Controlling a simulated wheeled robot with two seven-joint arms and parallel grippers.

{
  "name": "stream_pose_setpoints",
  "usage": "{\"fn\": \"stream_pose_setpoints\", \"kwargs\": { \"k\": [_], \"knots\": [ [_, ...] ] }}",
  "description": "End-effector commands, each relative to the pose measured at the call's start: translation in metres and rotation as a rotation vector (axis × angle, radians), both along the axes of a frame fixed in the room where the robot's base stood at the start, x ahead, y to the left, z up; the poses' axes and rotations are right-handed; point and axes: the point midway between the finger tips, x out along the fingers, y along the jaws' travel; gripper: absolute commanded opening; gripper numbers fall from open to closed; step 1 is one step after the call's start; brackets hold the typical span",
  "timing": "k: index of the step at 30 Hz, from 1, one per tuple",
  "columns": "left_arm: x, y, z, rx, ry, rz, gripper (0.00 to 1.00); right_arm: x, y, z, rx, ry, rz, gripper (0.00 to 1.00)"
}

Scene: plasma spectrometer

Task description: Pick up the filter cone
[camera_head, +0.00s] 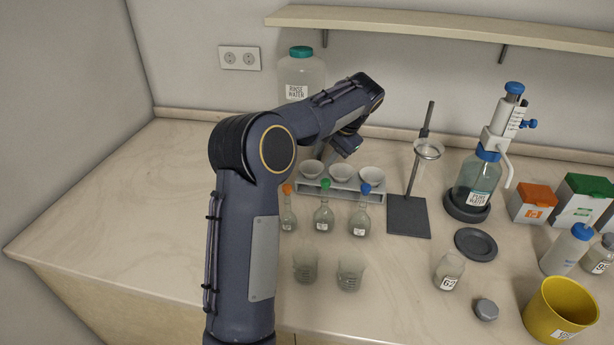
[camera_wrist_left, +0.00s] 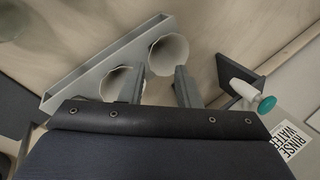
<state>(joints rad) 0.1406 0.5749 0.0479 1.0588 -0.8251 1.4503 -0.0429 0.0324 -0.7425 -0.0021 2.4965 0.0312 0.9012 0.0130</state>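Three white filter cones stand in a row in a grey rack (camera_head: 325,190) at the back of the bench: a left cone (camera_head: 311,169), a middle cone (camera_head: 342,173) and a right cone (camera_head: 371,175). My left gripper (camera_head: 346,148) is above the rack, near the left and middle cones, and partly hidden by its own arm. In the left wrist view its two fingers (camera_wrist_left: 160,87) are apart with nothing clamped between them. One cone (camera_wrist_left: 168,54) lies just beyond the fingertips; another cone (camera_wrist_left: 118,83) is partly behind one finger. My right gripper is not in view.
Stoppered flasks (camera_head: 323,219) stand in front of the rack, with two beakers (camera_head: 350,272) nearer. A stand (camera_head: 408,216) holding a glass funnel (camera_head: 428,150) is to the right. A rinse water bottle (camera_head: 301,72) is behind. The bench's left side is clear.

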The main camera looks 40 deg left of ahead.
Motion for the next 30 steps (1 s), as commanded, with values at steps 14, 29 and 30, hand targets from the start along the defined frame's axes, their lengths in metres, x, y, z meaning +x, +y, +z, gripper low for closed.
{"fn": "stream_pose_setpoints", "kwargs": {
  "k": [14,29,30],
  "knots": [
    [0.004,0.019,-0.059,-0.002,0.000,0.000,0.29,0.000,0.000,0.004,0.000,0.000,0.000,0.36],
    [0.004,0.021,-0.064,-0.002,-0.002,0.000,0.05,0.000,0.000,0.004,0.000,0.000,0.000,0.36],
    [0.004,0.021,-0.064,-0.002,-0.002,0.000,0.00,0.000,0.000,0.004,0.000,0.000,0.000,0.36]
  ]
}}
